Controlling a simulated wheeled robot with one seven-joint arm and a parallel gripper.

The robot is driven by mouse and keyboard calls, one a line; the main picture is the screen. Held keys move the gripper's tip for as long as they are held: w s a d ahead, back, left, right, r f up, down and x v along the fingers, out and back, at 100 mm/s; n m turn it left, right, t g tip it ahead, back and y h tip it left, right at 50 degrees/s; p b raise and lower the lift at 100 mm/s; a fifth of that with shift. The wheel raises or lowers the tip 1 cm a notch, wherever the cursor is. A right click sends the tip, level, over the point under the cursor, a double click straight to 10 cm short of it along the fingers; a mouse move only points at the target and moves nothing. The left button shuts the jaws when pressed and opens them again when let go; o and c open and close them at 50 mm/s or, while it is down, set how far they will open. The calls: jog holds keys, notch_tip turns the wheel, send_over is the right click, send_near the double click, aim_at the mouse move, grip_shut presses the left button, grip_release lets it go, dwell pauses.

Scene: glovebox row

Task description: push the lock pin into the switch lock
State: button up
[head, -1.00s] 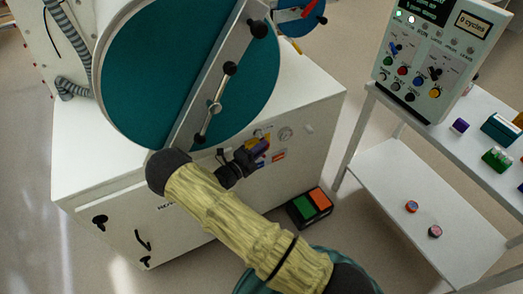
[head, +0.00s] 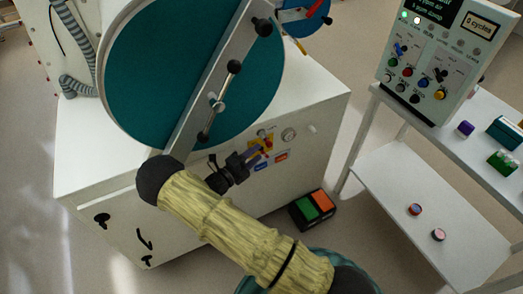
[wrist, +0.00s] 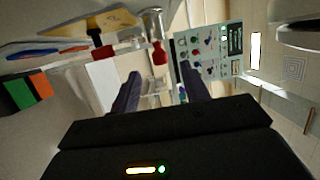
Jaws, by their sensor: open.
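My gripper (head: 257,152) is open and empty in front of the cabinet's side face. Its two dark fingers also show in the wrist view (wrist: 160,90), apart, with nothing between them. A yellow plate (head: 268,141) is on the cabinet face just beyond the fingertips in the head view, and it shows at the upper left of the wrist view (wrist: 90,24). A red-ended part on a black stem (wrist: 103,52) stands out from this plate. A second red-ended part with a metal stem (wrist: 158,54) is right of it. I cannot tell which is the lock pin or the switch lock.
A round gauge (head: 288,134) is right of the plate. A green and orange pedal box (head: 312,208) is on the floor. A white shelf cart (head: 410,190) with a control panel (head: 428,60) stands to the right.

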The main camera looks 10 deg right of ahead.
jog(key=b+v, duration=0.1)
jog(key=v, duration=1.2)
jog(key=shift+s, duration=0.1)
dwell(0.4)
